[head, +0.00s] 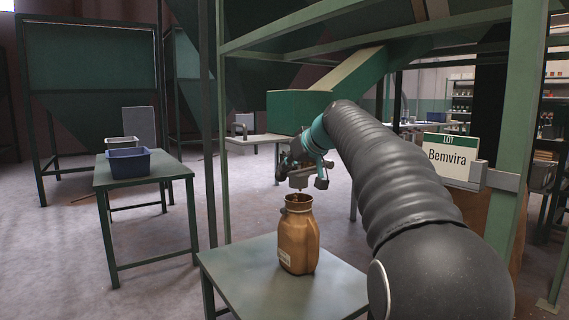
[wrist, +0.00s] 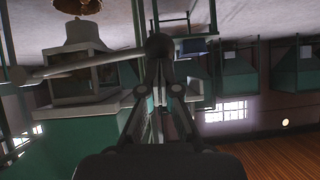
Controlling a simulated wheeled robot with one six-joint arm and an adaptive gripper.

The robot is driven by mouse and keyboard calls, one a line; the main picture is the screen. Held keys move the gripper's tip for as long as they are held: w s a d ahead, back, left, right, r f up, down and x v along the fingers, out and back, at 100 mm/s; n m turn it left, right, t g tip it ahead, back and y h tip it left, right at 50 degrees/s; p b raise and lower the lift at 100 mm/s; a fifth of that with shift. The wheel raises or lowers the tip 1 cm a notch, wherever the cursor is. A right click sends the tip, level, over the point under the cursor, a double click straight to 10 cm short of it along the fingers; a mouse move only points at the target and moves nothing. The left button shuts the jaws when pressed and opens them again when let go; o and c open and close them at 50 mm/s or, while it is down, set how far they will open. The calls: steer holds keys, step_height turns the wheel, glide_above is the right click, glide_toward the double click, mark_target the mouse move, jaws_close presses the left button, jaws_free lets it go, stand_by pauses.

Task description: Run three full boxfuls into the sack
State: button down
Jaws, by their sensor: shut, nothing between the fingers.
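The sack (head: 298,240), brown with an open mouth and a small pale label, stands upright on a table below the green box (head: 295,112). Its open mouth shows at the top edge of the wrist view (wrist: 78,5). A grey spout (head: 300,180) hangs above the sack, apart from its mouth; it also shows in the wrist view (wrist: 80,35). A grey bar (wrist: 70,68) runs from beside the spout to a dark round knob (wrist: 158,46). My gripper (wrist: 158,62) is shut and empty, its fingertips at or just behind the knob; contact is unclear. The inside of the green box is hidden.
The sack's table (head: 235,265) has bare room around it. A sloping chute (head: 345,78) meets the green box. A lot sign reading Bemvira (head: 450,155) is on the right. Another table (head: 150,175) at left bears a blue bin (head: 128,166). Green frame posts (head: 515,130) stand close.

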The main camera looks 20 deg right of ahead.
steer(key=shift+a+f, duration=0.1)
steer(key=shift+a, duration=0.2)
steer(key=w+a+r+p+v, duration=0.1)
steer(key=r+p+v, duration=0.1)
steer(key=v, duration=1.1)
steer(key=shift+w+r+p, duration=0.15)
steer(key=shift+r+p, duration=0.05)
steer(key=shift+p, duration=0.6)
